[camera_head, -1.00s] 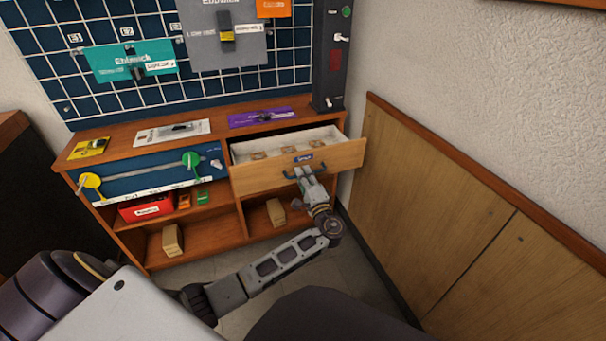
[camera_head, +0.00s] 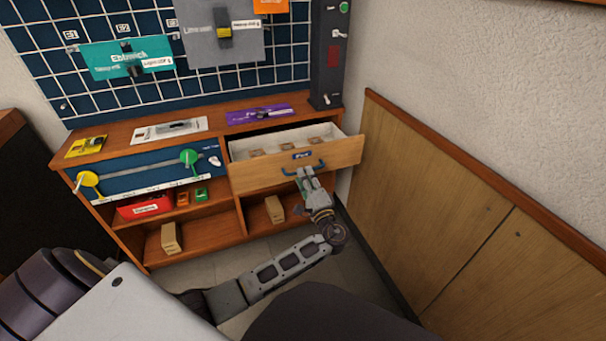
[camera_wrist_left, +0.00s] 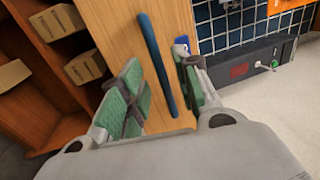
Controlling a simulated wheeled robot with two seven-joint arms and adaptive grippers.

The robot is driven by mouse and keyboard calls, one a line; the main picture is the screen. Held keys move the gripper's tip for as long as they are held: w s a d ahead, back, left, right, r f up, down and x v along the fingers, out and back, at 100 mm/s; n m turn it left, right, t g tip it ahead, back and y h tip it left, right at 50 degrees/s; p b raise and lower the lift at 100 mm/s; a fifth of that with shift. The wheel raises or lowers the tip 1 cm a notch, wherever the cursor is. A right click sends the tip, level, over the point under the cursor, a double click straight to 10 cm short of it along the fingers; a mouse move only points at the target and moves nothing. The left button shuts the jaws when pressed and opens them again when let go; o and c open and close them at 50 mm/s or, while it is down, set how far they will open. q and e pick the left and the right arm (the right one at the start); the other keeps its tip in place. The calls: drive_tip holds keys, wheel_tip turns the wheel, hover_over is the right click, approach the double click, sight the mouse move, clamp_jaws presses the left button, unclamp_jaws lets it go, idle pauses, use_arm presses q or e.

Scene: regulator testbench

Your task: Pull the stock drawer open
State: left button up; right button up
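The stock drawer (camera_head: 270,180) stands pulled out of the upper right of the wooden bench, with small tan items visible inside. Its blue bar handle (camera_head: 318,164) is on the wooden front, below a small blue label. My left gripper (camera_head: 306,171) is just in front of the handle. In the left wrist view, the green-padded fingers of the gripper (camera_wrist_left: 162,92) are spread apart, with the handle (camera_wrist_left: 157,62) showing between them and a gap on each side. My right gripper is not in view.
The bench has open shelves below, with a red bin (camera_head: 146,206) and cardboard boxes (camera_head: 171,238). A wood-panelled wall (camera_head: 440,200) stands close on the right. A dark switch column (camera_head: 328,60) rises behind the drawer.

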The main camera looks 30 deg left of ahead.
use_arm(q)
drive_tip(key=v, duration=0.9)
idle(0.4)
